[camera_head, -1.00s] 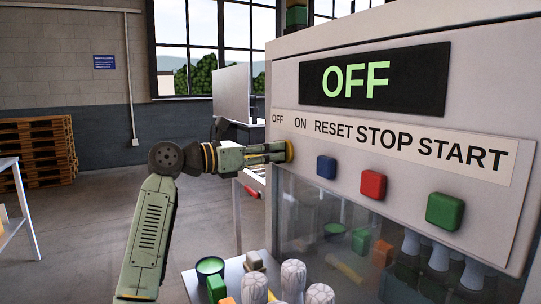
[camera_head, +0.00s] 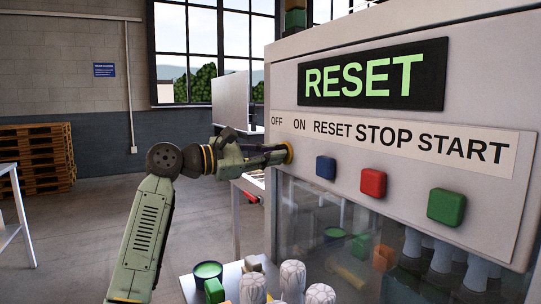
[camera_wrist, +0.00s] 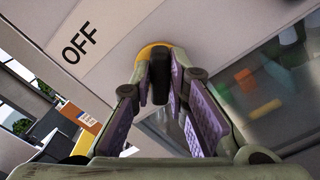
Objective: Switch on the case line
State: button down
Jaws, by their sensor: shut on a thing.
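The machine's light panel (camera_head: 520,110) fills the right of the head view. Its display (camera_head: 373,74) reads RESET in green letters. A rotary switch with a yellow base (camera_head: 289,152) sits below the OFF and ON labels, at the panel's left end. My gripper (camera_head: 276,155) reaches it from the left. In the wrist view, my gripper's (camera_wrist: 162,80) fingers are closed around the switch's dark knob (camera_wrist: 160,76), in front of the yellow base (camera_wrist: 150,50). To the right are the blue RESET button (camera_head: 326,167), the red STOP button (camera_head: 373,183) and the green START button (camera_head: 446,207).
Below the panel is a clear window (camera_head: 330,235) with bottle shapes behind it. A table in front holds a green-topped pot (camera_head: 208,271), coloured blocks and pale patterned pieces (camera_head: 292,277). Pallets (camera_head: 38,157) stand at the far left. The floor between is clear.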

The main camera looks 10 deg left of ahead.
dwell(0.5)
jog(key=c, duration=1.6)
grip_release()
jog(key=shift+o, duration=0.2)
jog(key=shift+a, duration=0.1)
jog(key=v, duration=1.2)
